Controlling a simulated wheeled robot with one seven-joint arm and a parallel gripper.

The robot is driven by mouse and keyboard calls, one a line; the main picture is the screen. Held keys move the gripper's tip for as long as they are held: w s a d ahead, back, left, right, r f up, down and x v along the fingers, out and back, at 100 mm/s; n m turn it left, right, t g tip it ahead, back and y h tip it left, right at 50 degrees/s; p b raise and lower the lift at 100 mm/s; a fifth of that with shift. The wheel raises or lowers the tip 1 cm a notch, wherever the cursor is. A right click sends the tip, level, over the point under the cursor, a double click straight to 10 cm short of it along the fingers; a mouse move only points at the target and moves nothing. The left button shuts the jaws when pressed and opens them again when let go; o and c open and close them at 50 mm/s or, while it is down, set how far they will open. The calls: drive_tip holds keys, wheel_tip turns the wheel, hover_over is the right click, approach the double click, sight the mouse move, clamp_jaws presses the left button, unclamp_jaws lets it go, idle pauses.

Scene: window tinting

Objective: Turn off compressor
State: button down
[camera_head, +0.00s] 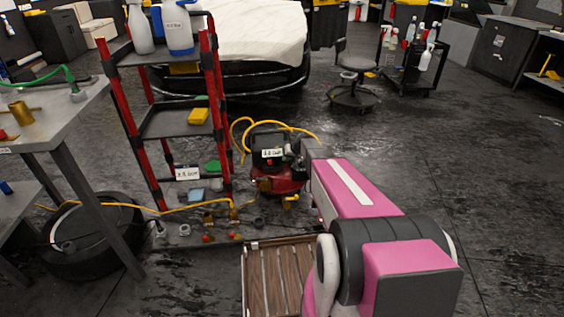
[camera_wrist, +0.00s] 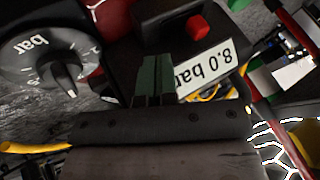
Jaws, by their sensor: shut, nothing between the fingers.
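The compressor (camera_head: 268,180), red with a black top, stands on the floor beside the red-and-black shelf cart. A white label on it is too small to read clearly in the head view. In the wrist view, a black box on it (camera_wrist: 150,35) carries a red button (camera_wrist: 198,29) and a white "8.0 bar" label (camera_wrist: 208,68). A round dial marked "bar" with a black knob (camera_wrist: 66,84) is at left. My gripper (camera_wrist: 153,58) is shut and empty, its green fingers beside the label and below the button in the picture, with contact unclear. In the head view my arm hides the gripper.
The shelf cart (camera_head: 170,125) stands left of the compressor, holding spray bottles. A yellow hose (camera_head: 243,125) loops over the compressor. A slatted wooden platform (camera_head: 270,280) lies in front. A workbench (camera_head: 45,120) is at left. The floor at right is open.

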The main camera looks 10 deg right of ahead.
drive_tip(key=v, duration=0.6)
drive_tip(key=shift+s+d, duration=0.1)
drive_tip(key=shift+s, duration=0.05)
drive_tip(key=s+a+r+g+h, duration=0.1)
drive_tip(key=s+r+h, duration=0.1)
drive_tip(key=s, duration=0.9)
drive_tip(key=s+r+g+h, duration=0.2)
drive_tip(key=s+r, duration=0.2)
drive_tip(key=s, duration=0.7)
drive_tip(key=s+a+r+m+g+h, duration=0.1)
drive_tip(key=s+r, duration=0.2)
drive_tip(key=s, duration=0.9)
drive_tip(key=shift+a+r+g+h, duration=0.15)
drive_tip(key=shift+a+g+h, duration=0.15)
drive_tip(key=shift+h, duration=0.1)
drive_tip(key=shift+s, duration=0.15)
